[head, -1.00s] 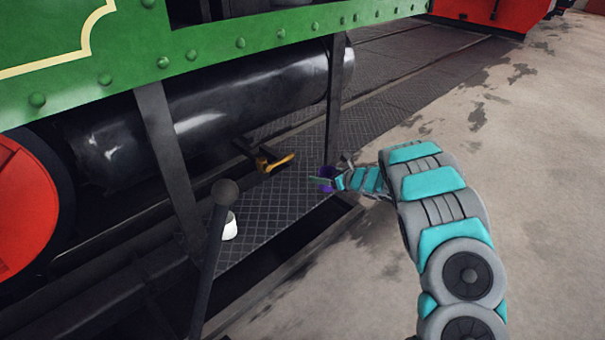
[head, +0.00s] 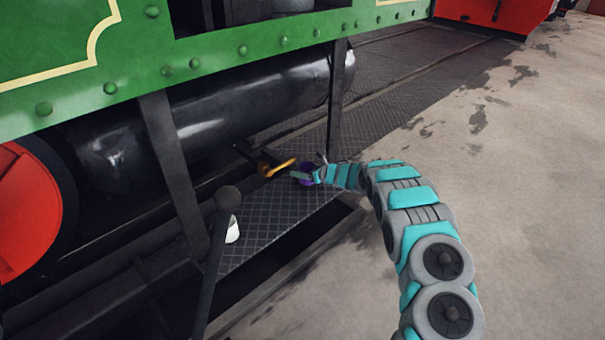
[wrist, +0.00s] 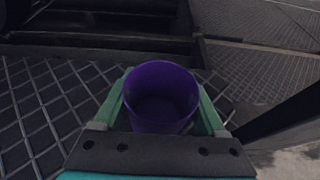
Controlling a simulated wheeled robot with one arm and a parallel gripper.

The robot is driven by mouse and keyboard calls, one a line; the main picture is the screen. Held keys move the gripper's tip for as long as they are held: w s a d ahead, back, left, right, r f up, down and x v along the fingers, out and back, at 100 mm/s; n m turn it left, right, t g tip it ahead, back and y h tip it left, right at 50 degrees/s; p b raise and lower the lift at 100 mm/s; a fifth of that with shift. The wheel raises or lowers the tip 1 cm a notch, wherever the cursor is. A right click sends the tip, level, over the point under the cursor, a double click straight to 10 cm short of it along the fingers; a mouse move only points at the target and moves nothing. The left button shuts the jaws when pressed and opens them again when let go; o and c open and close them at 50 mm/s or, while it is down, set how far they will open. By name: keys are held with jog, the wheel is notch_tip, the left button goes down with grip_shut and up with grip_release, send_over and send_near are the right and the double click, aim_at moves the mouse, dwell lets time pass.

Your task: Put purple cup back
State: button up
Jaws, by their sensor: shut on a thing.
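The purple cup (wrist: 160,98) is held between the two green fingers of my gripper (wrist: 162,112) in the wrist view. Its open mouth faces the camera and it looks empty. My gripper is over the dark diamond-plate step (head: 268,215), close to the right end of the yellow handle (head: 280,167). I cannot tell whether the cup touches the step.
A dark upright post (head: 336,105) rises behind my gripper. The black cylinder (head: 220,115) lies above the step. Open pavement (head: 500,180) is at right.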

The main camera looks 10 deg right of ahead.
jog(key=shift+f, duration=0.7)
jog(key=shift+f, duration=0.15)
jog(key=o, duration=1.5)
jog(key=shift+r, duration=0.3)
jog(key=shift+s+d, duration=0.15)
jog(key=shift+s, duration=0.1)
jog(key=b+v, duration=0.1)
jog(key=v, duration=1)
jog(key=shift+s+d, duration=0.1)
jog(key=shift+d, duration=0.1)
